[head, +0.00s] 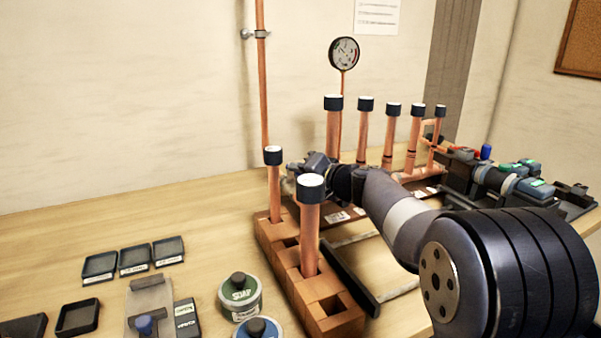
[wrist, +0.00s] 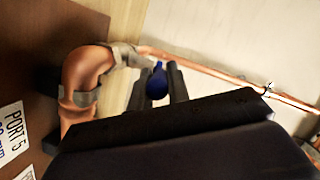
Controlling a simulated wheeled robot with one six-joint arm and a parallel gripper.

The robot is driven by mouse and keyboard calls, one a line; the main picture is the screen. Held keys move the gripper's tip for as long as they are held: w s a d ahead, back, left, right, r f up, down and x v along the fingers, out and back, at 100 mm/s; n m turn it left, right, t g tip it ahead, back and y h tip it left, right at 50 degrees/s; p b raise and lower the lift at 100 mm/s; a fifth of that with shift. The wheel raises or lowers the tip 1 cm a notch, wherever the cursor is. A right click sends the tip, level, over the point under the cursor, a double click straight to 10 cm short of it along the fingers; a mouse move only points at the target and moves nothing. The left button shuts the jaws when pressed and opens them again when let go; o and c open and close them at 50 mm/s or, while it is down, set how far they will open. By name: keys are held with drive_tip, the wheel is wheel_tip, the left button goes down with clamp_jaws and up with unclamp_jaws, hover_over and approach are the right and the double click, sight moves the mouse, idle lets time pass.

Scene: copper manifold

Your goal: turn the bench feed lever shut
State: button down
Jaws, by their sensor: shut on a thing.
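My gripper (wrist: 157,82) is shut on the blue bench feed lever (wrist: 157,80), whose rounded blue handle shows between the two dark fingers in the wrist view. The lever sits by a greyish fitting (wrist: 128,55) on a copper pipe, between a copper elbow (wrist: 85,72) and the straight pipe run (wrist: 225,77). In the head view my gripper (head: 308,166) is at the back of the bench, near the foot of the wall pipe (head: 263,100). The lever is hidden there behind my gripper and the capped pipes. I cannot tell the lever's exact angle.
Capped copper pipes (head: 310,235) stand upright in a block rack (head: 333,318) close in front of my gripper. More capped pipes (head: 364,130) rise behind my arm. A gauge (head: 344,53) stands behind. A soap tin (head: 240,298) and small black trays (head: 135,260) lie front left.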

drive_tip(key=shift+f, duration=0.1)
drive_tip(key=shift+s+a+f+m+t+h+b, duration=0.15)
drive_tip(key=shift+a+m+t+h+b, duration=0.35)
drive_tip(key=shift+b, duration=0.35)
drive_tip(key=shift+s+a+m+t+h, duration=0.15)
drive_tip(key=shift+m+t+h, duration=0.15)
drive_tip(key=shift+m+h, duration=0.3)
drive_tip(key=shift+w+a+m+t+h, duration=0.15)
drive_tip(key=shift+m+t+h, duration=0.2)
drive_tip(key=shift+h, duration=0.35)
drive_tip(key=shift+s+r, duration=0.1)
drive_tip(key=shift+r, duration=0.1)
drive_tip(key=c, duration=1.3)
unclamp_jaws()
drive_tip(key=shift+c, duration=0.2)
drive_tip(key=v, duration=0.7)
drive_tip(key=shift+s+b, duration=0.25)
drive_tip(key=shift+b, duration=0.2)
